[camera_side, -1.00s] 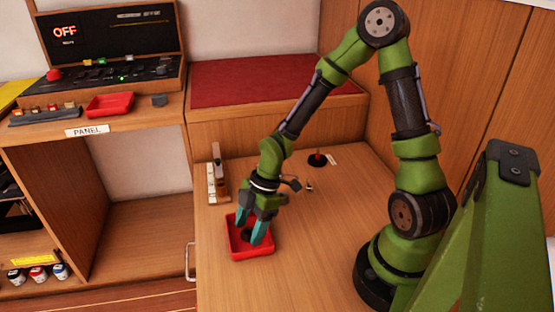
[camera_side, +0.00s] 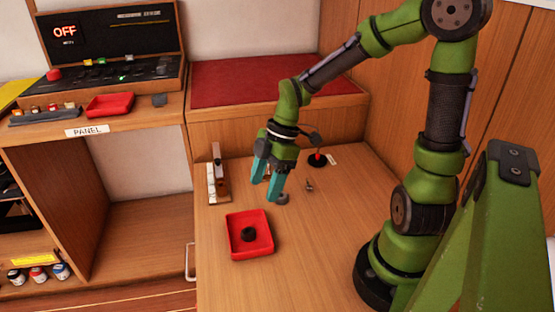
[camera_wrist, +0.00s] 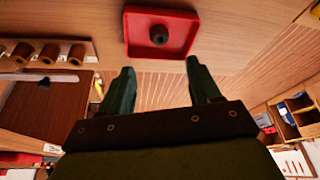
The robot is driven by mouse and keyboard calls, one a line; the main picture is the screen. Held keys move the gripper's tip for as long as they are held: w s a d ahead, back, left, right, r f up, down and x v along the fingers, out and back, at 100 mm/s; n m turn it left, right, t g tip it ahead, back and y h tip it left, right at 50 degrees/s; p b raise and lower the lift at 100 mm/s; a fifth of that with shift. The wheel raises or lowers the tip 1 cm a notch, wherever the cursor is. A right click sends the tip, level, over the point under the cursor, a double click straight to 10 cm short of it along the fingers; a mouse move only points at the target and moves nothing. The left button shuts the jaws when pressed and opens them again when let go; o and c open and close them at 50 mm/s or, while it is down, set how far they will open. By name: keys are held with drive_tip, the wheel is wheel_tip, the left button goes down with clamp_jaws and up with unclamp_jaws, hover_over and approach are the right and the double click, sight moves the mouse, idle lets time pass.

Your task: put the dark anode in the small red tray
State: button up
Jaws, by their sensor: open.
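The dark anode (camera_side: 249,234) is a short black piece lying inside the small red tray (camera_side: 265,250) on the wooden table. In the wrist view the anode (camera_wrist: 159,35) sits near the middle of the red tray (camera_wrist: 134,30), clear of its walls. My gripper (camera_side: 266,192) is open and empty, raised above the table behind the tray and apart from it. Its two teal fingers also show in the wrist view (camera_wrist: 162,78), with nothing between them.
A wooden rack (camera_side: 217,185) stands left of my gripper. A black piece with a red top (camera_side: 317,159) stands at the back of the table, and small grey pieces (camera_side: 309,187) lie nearer. Another red tray (camera_side: 110,104) is on the panel shelf. The table's front is clear.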

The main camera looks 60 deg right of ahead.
drive_tip(key=s+a+r+m+t+h, duration=0.1)
drive_tip(key=s+r+m+t, duration=0.4)
drive_tip(key=r+m, duration=0.7)
drive_tip(key=s+a+m, duration=0.1)
drive_tip(key=s+m, duration=0.1)
drive_tip(key=m, duration=0.3)
drive_tip(key=shift+s+a+h, duration=0.15)
drive_tip(key=shift+s+h, duration=0.15)
drive_tip(key=shift+h, duration=0.1)
